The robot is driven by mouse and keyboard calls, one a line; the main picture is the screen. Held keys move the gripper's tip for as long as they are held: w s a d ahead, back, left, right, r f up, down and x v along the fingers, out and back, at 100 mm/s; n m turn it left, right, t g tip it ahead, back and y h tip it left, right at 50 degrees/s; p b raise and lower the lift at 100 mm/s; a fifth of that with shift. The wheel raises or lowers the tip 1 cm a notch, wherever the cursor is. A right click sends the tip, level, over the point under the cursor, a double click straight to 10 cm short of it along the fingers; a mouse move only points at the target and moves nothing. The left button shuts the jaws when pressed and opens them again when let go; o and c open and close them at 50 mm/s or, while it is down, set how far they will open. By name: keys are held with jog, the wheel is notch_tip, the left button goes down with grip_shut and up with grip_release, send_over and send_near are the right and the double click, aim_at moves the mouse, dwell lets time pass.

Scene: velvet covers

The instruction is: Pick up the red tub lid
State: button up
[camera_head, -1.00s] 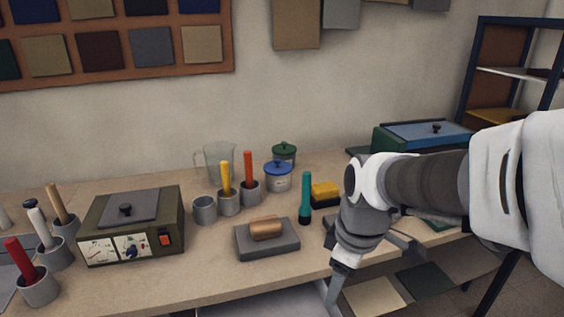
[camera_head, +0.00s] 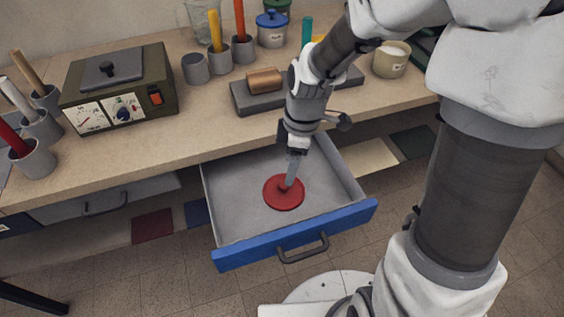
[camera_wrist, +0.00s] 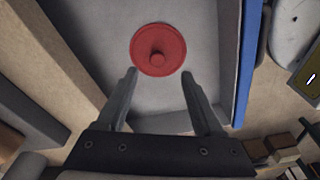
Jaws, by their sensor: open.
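The red tub lid (camera_head: 284,193) is a round red disc with a small knob, lying in the open drawer with the blue front (camera_head: 300,236). In the wrist view the lid (camera_wrist: 158,50) lies ahead of the fingertips, its knob facing the camera. My gripper (camera_head: 292,176) reaches down into the drawer, over the lid in the head view. In the wrist view my gripper (camera_wrist: 160,74) is open, with both fingers apart and nothing between them. The gap between fingertips and lid is hard to judge. A finger hides part of the lid's knob in the head view.
The drawer's grey side walls (camera_head: 336,165) stand around the lid, and the workbench edge (camera_head: 150,160) is just behind. On the bench are a dial box (camera_head: 122,95), a grey block with a copper cylinder (camera_head: 264,80), and a cream tub (camera_head: 391,60). The rest of the drawer floor is bare.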

aim_at(284, 184)
jog(key=f, duration=0.2)
jog(key=f+b, duration=0.1)
jog(key=f, duration=0.2)
jog(key=a+f+b, duration=0.1)
jog(key=f, duration=0.1)
jog(key=shift+w+a+f, duration=0.1)
jog(key=shift+w+f, duration=0.05)
jog(key=shift+w, duration=0.15)
grip_shut()
